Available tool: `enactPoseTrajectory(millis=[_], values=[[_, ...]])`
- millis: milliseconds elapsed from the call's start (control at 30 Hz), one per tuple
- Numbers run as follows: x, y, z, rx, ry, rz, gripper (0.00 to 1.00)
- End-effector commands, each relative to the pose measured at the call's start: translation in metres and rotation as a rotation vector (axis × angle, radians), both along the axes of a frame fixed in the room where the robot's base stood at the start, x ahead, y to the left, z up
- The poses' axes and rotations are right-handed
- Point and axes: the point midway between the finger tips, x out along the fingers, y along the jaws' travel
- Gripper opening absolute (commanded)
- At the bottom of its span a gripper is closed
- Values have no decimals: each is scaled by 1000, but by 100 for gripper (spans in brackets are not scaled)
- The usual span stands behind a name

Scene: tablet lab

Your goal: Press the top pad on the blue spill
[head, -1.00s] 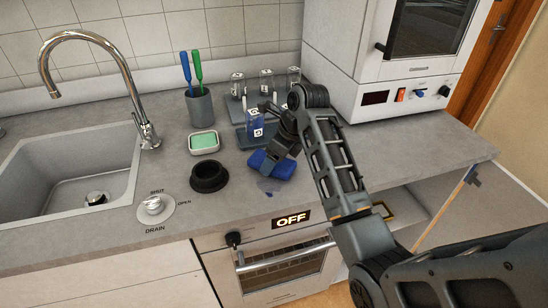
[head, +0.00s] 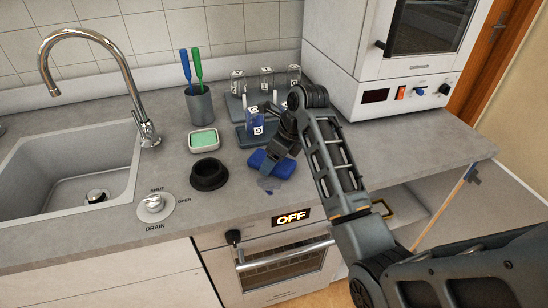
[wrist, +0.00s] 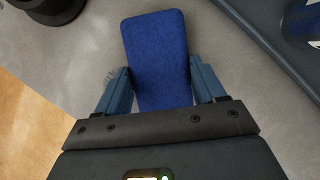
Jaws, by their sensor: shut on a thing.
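My gripper (head: 270,168) is shut on a blue pad (head: 284,168) low over the counter. In the wrist view the pad (wrist: 157,50) sits between the two fingers (wrist: 162,88) and sticks out past their tips. The spill (head: 268,185) is a small grey-blue patch at the near side of the pad, and some of it may be hidden under the pad and gripper. A faint bluish mark (wrist: 111,76) shows beside the left finger. I cannot tell whether the pad touches the counter.
A black round holder (head: 208,175), a dish with a green sponge (head: 204,140) and a cup with two brushes (head: 199,104) stand to the left. A blue-filled vial (head: 255,128) stands on a dark tray behind. The sink (head: 65,165) is far left.

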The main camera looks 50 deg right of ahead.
Motion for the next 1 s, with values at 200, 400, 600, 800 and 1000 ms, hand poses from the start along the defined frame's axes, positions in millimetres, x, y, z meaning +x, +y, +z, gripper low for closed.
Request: enactPoseTrajectory(millis=[200,400,600,800,1000], values=[[0,1,-2,0,1,1,45],[0,1,-2,1,2,1,45],[0,1,-1,1,2,1,45],[0,0,13,0,0,0,45],[0,0,28,0,0,0,45]])
